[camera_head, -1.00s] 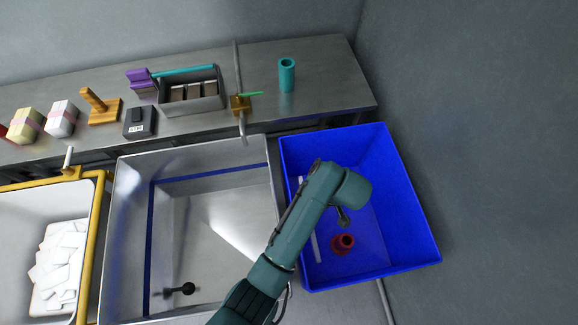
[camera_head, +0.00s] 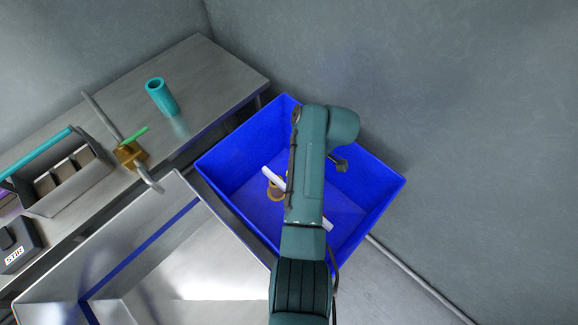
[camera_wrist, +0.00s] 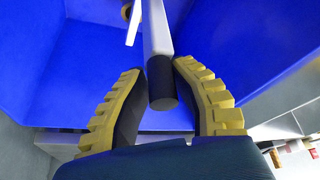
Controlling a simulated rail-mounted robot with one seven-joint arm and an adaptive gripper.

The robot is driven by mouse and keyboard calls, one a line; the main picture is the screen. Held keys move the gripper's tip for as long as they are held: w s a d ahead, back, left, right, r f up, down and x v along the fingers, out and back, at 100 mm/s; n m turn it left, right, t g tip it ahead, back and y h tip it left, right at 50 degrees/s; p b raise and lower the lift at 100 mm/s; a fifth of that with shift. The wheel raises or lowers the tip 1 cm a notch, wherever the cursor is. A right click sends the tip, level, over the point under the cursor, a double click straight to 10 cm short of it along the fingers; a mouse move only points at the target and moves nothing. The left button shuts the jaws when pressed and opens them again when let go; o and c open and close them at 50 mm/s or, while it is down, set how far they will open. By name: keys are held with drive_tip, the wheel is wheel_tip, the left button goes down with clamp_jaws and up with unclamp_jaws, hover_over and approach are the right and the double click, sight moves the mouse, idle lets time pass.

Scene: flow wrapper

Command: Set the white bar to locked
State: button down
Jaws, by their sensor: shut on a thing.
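The white bar (camera_head: 272,178) lies slantwise in the blue bin in the head view, its middle hidden behind my arm. A short stretch (camera_head: 327,224) shows again at the lower right. In the wrist view, my gripper (camera_wrist: 166,68) has its yellow-backed fingers closed on either side of a pale bar with a dark round end (camera_wrist: 161,85), which looks like the white bar. A thin white strip (camera_wrist: 133,25) shows left of it. My gripper's fingers are hidden in the head view. I see no lock marking.
The blue bin's (camera_head: 383,187) walls stand around my arm. A gold ring (camera_head: 275,190) shows beside the white bar. A grey wall stands behind the bin.

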drive_tip(key=c, duration=0.9)
unclamp_jaws()
drive_tip(key=shift+s+d+f, duration=0.15)
drive_tip(key=shift+d+f, duration=0.05)
drive_tip(key=shift+f, duration=0.05)
drive_tip(key=shift+a+r, duration=0.1)
drive_tip(key=shift+r, duration=0.2)
drive_tip(key=v, duration=1.1)
drive_tip(key=shift+r, duration=0.3)
